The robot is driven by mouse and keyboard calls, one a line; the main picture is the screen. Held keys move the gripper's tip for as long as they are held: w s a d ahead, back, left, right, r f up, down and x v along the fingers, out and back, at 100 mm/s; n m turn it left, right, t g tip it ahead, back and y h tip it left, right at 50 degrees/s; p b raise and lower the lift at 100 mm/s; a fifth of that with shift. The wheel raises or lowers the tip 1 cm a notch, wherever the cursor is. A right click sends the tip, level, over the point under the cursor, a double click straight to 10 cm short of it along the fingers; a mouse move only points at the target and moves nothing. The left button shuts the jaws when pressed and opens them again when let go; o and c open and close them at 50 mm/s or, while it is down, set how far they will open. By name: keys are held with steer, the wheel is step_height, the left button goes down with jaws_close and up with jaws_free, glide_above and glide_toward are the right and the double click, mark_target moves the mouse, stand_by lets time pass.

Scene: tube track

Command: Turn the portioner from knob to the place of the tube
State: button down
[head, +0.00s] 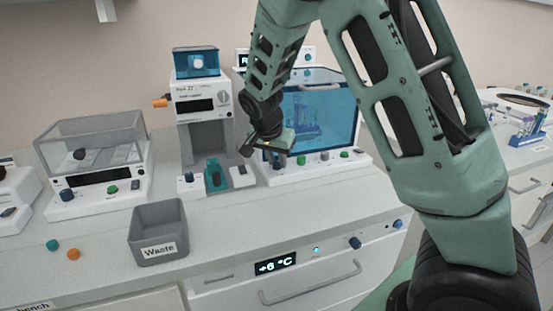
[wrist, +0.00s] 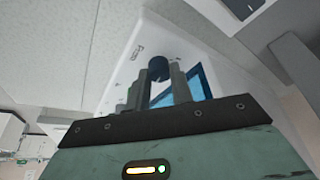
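The tall white unit (head: 203,95) with a blue-topped box, a dark display and an open bay stands at the back middle; I take it for the portioner. An orange knob (head: 161,102) sticks out on its left side. A teal holder (head: 214,178) stands at the foot of its bay; I cannot make out a tube in it. My gripper (head: 268,150) hangs in front of the blue-windowed unit, right of the bay. In the wrist view my gripper's fingers (wrist: 159,88) are apart, with a dark round knob (wrist: 158,68) showing between their tips. Contact cannot be told.
The blue-windowed unit (head: 330,112) stands close on the right. A clear-covered balance (head: 95,150) stands left. A grey waste bin (head: 158,228) is near the counter's front edge. Green (head: 52,245) and orange (head: 73,254) caps lie at front left. A blue tube rack (head: 527,138) is far right.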

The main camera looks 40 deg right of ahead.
steer(key=shift+n, duration=0.3)
steer(key=n+t+y, duration=0.1)
steer(key=n, duration=0.3)
steer(key=shift+s+d, duration=0.1)
steer(key=shift+d, duration=0.05)
steer(key=n, duration=0.2)
steer(key=n+t+y+p, duration=0.1)
steer(key=shift+d+r+n+y, duration=0.1)
steer(key=shift+r+n+y, duration=0.05)
steer(key=shift+n+y, duration=0.2)
steer(key=n+y+p, duration=0.1)
steer(key=n+p, duration=0.3)
steer(key=shift+r+n+y+p, duration=0.1)
steer(key=shift+n+y+p, duration=0.15)
steer(key=shift+y+p, duration=0.1)
steer(key=n+y+p, duration=0.1)
steer(key=n+p, duration=0.2)
steer(key=shift+f, duration=0.3)
steer(key=c, duration=1.2)
jaws_free()
steer(key=shift+d, duration=0.1)
